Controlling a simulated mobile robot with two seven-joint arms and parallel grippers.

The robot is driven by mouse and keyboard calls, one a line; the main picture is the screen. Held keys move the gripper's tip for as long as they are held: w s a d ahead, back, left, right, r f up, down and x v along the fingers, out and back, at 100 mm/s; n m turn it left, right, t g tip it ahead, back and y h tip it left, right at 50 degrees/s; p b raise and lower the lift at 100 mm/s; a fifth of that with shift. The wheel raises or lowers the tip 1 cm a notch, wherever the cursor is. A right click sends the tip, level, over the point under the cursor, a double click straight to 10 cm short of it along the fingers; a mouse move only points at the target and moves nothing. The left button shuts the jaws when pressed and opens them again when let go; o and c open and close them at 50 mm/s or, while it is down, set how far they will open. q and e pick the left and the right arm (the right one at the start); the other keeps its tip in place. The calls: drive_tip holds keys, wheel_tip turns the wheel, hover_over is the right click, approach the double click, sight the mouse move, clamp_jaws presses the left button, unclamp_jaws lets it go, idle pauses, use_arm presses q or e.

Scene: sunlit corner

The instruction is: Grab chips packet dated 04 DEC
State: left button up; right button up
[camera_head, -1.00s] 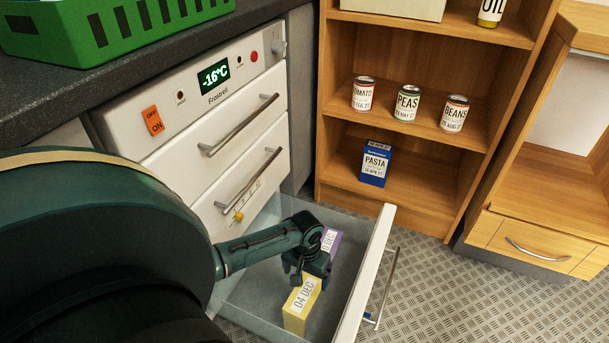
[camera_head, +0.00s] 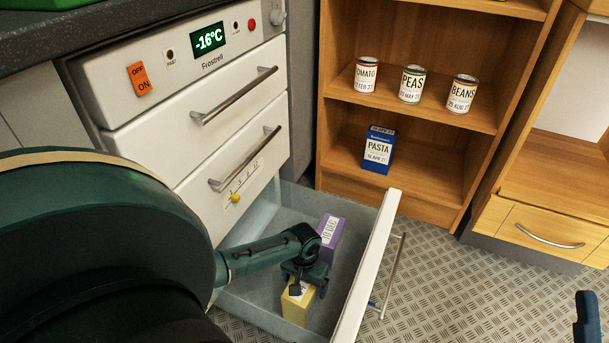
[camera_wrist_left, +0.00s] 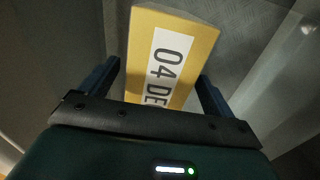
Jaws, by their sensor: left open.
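The yellow box-like packet (camera_head: 298,309) stands in the open freezer drawer, near the drawer's front-left part in the head view. In the left wrist view the yellow packet (camera_wrist_left: 200,38) shows a white label reading "04 DEC", its end cut off by my gripper. My left gripper (camera_head: 298,288) is open over the packet in the head view and hides most of its label. In the left wrist view its two fingers (camera_wrist_left: 160,72) lie on either side of the packet, and I cannot tell whether they touch it. A purple packet (camera_head: 331,234) with a white label stands just behind.
The drawer's white front (camera_head: 368,270) and bar handle (camera_head: 392,278) stand close right of the gripper. A wooden shelf (camera_head: 420,183) holds cans and a blue pasta box (camera_head: 378,150). A dark part, apparently of my right gripper (camera_head: 587,318), shows at the lower right edge.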

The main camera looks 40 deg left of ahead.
use_arm(q)
drive_tip(key=shift+c, duration=0.3)
clamp_jaws()
idle(0.6)
drive_tip(key=shift+r, duration=0.1)
